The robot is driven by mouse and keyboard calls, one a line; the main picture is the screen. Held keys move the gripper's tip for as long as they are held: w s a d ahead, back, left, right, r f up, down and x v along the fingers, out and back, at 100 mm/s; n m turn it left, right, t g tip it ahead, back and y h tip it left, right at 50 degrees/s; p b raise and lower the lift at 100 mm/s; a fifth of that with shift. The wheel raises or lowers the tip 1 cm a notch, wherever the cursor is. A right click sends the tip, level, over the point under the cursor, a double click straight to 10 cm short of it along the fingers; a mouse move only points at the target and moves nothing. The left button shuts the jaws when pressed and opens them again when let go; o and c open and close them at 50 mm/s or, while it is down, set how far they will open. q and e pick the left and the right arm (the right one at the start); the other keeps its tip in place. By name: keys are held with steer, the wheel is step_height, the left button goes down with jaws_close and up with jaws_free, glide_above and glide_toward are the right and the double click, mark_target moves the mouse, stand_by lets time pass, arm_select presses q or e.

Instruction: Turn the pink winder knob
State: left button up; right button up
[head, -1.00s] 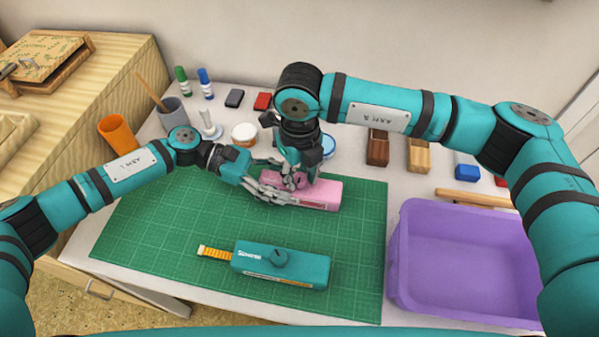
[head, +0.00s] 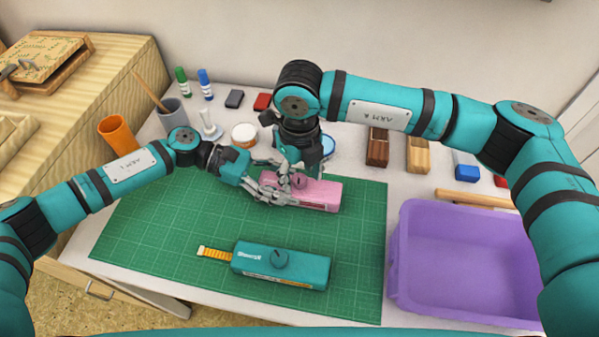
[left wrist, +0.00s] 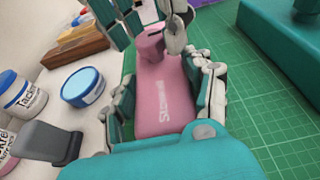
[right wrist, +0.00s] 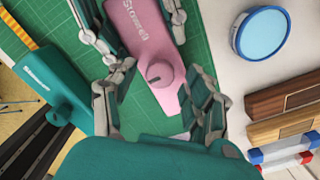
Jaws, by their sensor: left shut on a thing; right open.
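The pink winder (head: 320,198) lies on the green mat, and it also shows in the left wrist view (left wrist: 165,105). Its round pink knob (head: 298,181) stands on top, seen from above in the right wrist view (right wrist: 158,73). My left gripper (left wrist: 168,90) is shut across the winder's body, one finger on each long side, beside the knob. My right gripper (right wrist: 155,92) points down over the knob. Its fingers are spread apart on either side, with a visible gap to the knob in the right wrist view.
A teal winder (head: 282,265) with an orange tape end lies nearer on the mat (head: 170,230). A purple bin (head: 465,255) stands at right. Ink pots, including a blue-lidded one (left wrist: 83,87), and wooden stamps (head: 378,147) line the back.

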mark_target(300, 178)
arm_select(q)
steer(key=shift+f, duration=0.1)
arm_select(e)
step_height(300, 178, up, 8)
steer(key=shift+f, duration=0.2)
arm_select(q)
steer(key=o, duration=1.3)
steer(key=shift+a, duration=0.1)
steer(key=v, duration=1.1)
steer(key=shift+w+a, duration=0.15)
steer(key=shift+a, duration=0.15)
steer(key=shift+a+r, duration=0.1)
steer(key=shift+r, duration=0.15)
